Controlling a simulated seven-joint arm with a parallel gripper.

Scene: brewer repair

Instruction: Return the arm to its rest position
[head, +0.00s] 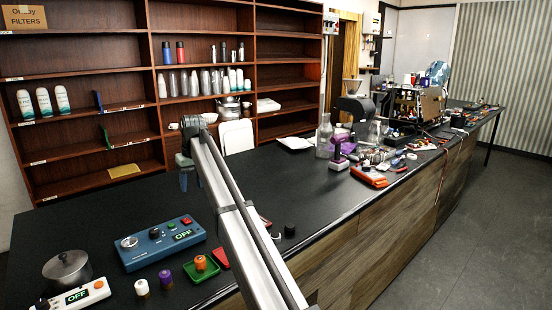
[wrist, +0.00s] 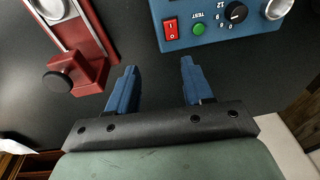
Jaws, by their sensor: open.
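My gripper (head: 189,183) hangs above the black counter (head: 110,212), beyond the blue control box and left of my long pale arm link. In the wrist view, its two blue fingers (wrist: 157,80) stand apart with only dark counter between them. My gripper is open and empty. The blue control box (head: 160,243) has an OFF display in the head view. A blue box (wrist: 222,22) with a red switch, a green TEST button and a dial shows beyond the fingers in the wrist view. My arm hides part of the counter in the head view.
A red device (wrist: 92,72) with a black knob lies left of the fingers. A pot (head: 67,270), coloured-top pieces and a green tray (head: 204,272) are at front left. Shelves (head: 90,90) stand behind the counter. Tools and a machine (head: 415,103) crowd its right part.

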